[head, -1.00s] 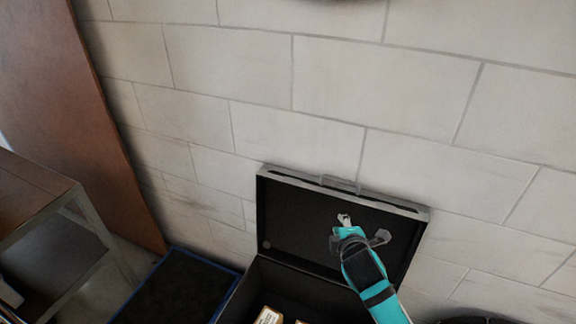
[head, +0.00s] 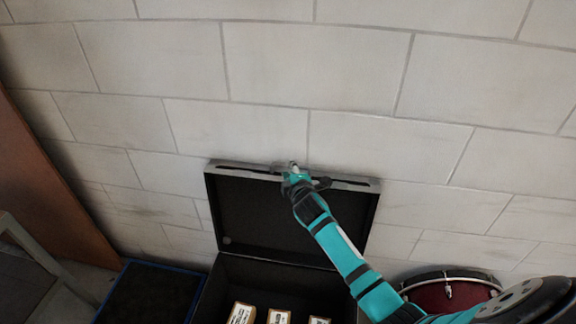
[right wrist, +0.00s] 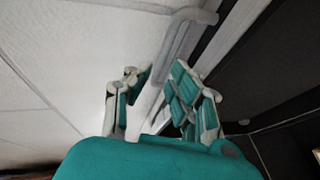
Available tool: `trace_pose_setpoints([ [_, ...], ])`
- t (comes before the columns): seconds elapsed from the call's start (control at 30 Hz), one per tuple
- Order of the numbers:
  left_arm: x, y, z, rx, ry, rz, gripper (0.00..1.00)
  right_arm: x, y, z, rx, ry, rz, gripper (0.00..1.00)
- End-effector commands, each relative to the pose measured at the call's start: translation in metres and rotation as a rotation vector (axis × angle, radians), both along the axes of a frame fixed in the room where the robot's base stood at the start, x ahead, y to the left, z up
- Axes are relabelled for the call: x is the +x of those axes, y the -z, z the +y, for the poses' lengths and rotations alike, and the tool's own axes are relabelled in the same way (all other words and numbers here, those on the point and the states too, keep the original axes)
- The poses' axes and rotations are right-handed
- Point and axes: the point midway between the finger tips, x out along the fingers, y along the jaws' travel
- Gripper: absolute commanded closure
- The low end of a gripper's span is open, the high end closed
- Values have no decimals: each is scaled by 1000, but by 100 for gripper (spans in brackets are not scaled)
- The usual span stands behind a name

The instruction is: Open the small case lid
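The small case (head: 212,300) is black with a grey rim. Its lid (head: 265,225) stands raised, nearly upright, in front of the wall. My right gripper (head: 305,177) is at the lid's top edge, by the grey handle, partly covering it. In the right wrist view, the fingers of my right gripper (right wrist: 160,100) are spread, with the handle (right wrist: 182,35) and the lid's rim running close to and between them. I cannot tell whether they touch. My left gripper is out of view.
Several small labelled boxes (head: 278,317) lie inside the case. A blue-edged dark mat or panel (head: 150,295) is to the left, with a metal-framed shelf (head: 30,265) beyond. A red drum (head: 450,288) stands to the right. A pale block wall (head: 300,70) closes the back.

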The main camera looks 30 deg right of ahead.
Motion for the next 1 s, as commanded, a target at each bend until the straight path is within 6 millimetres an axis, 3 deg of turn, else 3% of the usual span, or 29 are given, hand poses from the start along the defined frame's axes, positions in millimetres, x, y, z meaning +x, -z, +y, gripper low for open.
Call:
trace_pose_setpoints([
  [0.23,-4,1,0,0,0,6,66,30,9,-8,1,0,-1,79],
  [0.67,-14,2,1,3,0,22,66,38,12,-10,0,-1,0,79],
  [0.83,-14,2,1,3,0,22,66,38,12,-10,0,-1,0,99],
  [1.0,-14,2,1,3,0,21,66,38,12,-9,1,-1,0,100],
])
